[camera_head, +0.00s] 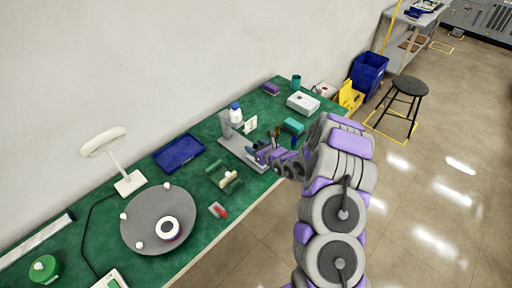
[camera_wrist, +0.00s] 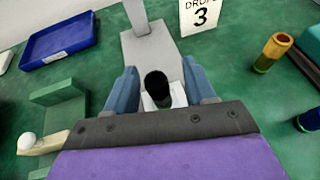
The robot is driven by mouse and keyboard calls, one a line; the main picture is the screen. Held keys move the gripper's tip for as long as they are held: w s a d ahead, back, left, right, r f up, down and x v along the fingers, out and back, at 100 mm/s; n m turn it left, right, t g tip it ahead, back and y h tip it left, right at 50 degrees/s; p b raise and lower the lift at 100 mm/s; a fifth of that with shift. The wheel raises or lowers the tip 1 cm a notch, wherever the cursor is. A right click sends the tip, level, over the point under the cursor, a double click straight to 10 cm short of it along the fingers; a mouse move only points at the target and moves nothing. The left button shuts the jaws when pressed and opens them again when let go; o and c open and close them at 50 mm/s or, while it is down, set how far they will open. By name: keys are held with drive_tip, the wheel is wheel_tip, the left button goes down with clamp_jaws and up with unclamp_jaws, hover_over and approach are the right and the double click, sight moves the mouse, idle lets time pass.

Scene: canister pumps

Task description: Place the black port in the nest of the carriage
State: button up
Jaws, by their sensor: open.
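A black cylindrical piece (camera_wrist: 157,88), which looks like the black port, stands between the fingers of my gripper (camera_wrist: 160,76) in the wrist view. Its top faces the camera. A white block (camera_wrist: 150,103) shows around its base, and I cannot tell whether it is seated in it. A grey base with an upright column (camera_wrist: 152,48) lies just beyond; it also shows in the head view (camera_head: 238,151). My two blue fingers are open, one on each side of the black piece, with no clear contact. In the head view my gripper (camera_head: 264,156) is low over this fixture.
A blue tray (camera_wrist: 58,40) and a green fixture with a pale rod (camera_wrist: 58,105) are at left. A round grey turntable (camera_head: 145,222) is farther left.

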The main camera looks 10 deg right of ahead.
drive_tip(key=p+v, duration=0.2)
drive_tip(key=v, duration=1)
drive_tip(key=s+a+r+n+g+y, duration=0.2)
drive_tip(key=s+a+r+n+y, duration=0.2)
drive_tip(key=a+r+n+y, duration=0.75)
drive_tip(key=s+a+r+n+g+h, duration=0.3)
drive_tip(key=s+a+r+n+g, duration=0.55)
drive_tip(key=s+a+r, duration=0.5)
drive_tip(key=s+d+f+n+g+h, duration=0.1)
drive_tip(key=s+d+n+g+h, duration=0.2)
drive_tip(key=s, duration=0.5)
drive_tip(key=s+d+f+n+g+h, duration=0.1)
drive_tip(key=s+d+f+n+h, duration=0.2)
drive_tip(key=s, duration=0.5)
drive_tip(key=s+d+n+h, duration=0.2)
drive_tip(key=s+d+h, duration=0.2)
drive_tip(key=d, duration=0.3)
drive_tip(key=s+d+r+n+h, duration=0.1)
drive_tip(key=s+d+n+h, duration=0.2)
drive_tip(key=d, duration=0.4)
drive_tip(key=shift+s+d+r+h, duration=0.2)
drive_tip(key=shift+s+h, duration=0.35)
drive_tip(key=shift+s, duration=0.65)
